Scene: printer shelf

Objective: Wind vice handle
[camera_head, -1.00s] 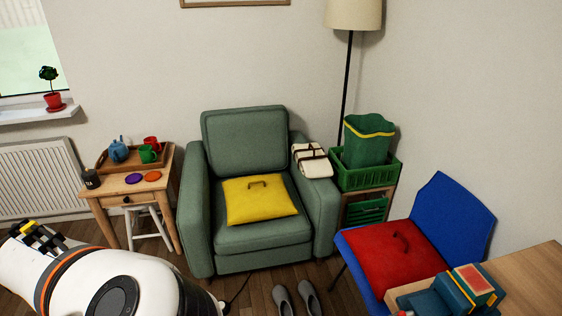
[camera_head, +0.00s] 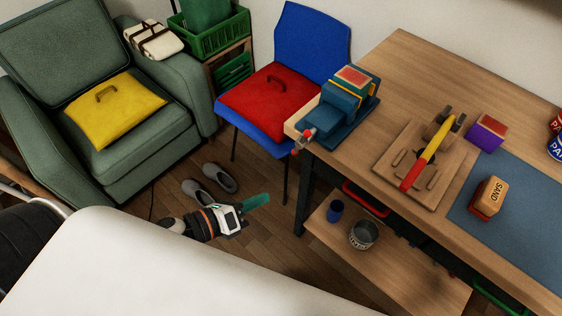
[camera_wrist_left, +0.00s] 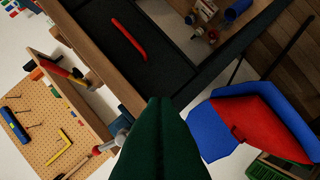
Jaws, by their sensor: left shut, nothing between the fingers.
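The blue vice (camera_head: 338,108) is fixed at the near left corner of the wooden workbench, with a red and yellow block at its top. Its handle (camera_head: 304,141), a small grey piece with red ends, sticks out past the bench edge. My left gripper (camera_head: 257,201) has green fingers, shut and empty. It is in the air left of and below the handle, apart from it. In the left wrist view the fingers (camera_wrist_left: 161,120) fill the lower middle, and a grey-blue part, probably of the vice, shows just left of them. My right gripper is not in view.
The workbench (camera_head: 400,65) carries a wooden jig (camera_head: 422,165), a sanding block (camera_head: 489,197) and a blue mat (camera_head: 535,215). A lower shelf (camera_head: 405,265) holds a tin (camera_head: 363,234). A blue chair with red cushion (camera_head: 270,100) stands close to the vice.

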